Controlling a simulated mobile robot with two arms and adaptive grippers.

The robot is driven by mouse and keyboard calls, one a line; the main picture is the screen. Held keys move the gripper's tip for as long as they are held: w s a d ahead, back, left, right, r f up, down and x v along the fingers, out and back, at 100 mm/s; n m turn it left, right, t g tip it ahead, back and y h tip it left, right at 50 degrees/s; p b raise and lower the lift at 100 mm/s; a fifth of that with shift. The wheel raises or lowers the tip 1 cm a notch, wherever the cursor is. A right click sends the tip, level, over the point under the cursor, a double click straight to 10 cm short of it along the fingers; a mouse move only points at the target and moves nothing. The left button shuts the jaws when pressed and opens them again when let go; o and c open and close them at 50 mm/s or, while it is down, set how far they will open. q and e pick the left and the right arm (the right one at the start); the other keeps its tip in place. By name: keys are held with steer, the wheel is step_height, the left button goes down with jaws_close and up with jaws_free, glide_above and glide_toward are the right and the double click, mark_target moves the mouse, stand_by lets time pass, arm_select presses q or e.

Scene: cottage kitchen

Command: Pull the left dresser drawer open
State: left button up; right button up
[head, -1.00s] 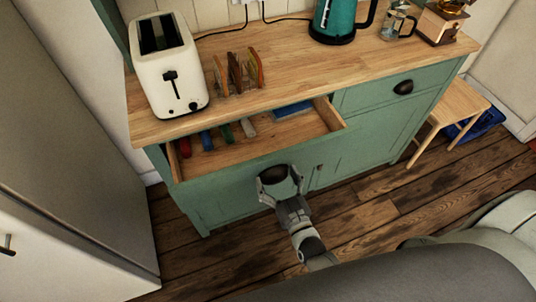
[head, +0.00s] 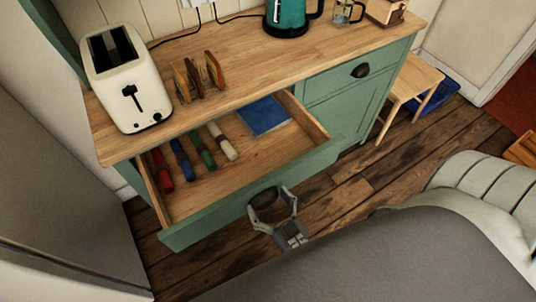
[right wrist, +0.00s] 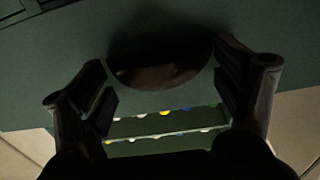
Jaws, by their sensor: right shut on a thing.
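The left dresser drawer (head: 240,205) is pulled well out from the green dresser. Its wooden inside holds red, blue, green and cream rolled items (head: 201,150) and a flat blue item (head: 264,115). My right gripper (head: 272,199) is at the drawer front, shut on its dark cup handle (head: 264,198). In the right wrist view the handle (right wrist: 160,62) sits between the two fingers (right wrist: 165,88) against the dark green front. My left gripper is not in view.
A cream toaster (head: 125,80), a toast rack (head: 198,77) and a teal kettle (head: 287,15) stand on the wooden top. A second drawer with a dark handle (head: 360,70) is closed at right. A wooden stool (head: 414,78) stands beside the dresser.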

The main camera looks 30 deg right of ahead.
steer(key=o, duration=1.3)
steer(key=s, duration=1.2)
steer(key=shift+d, duration=0.2)
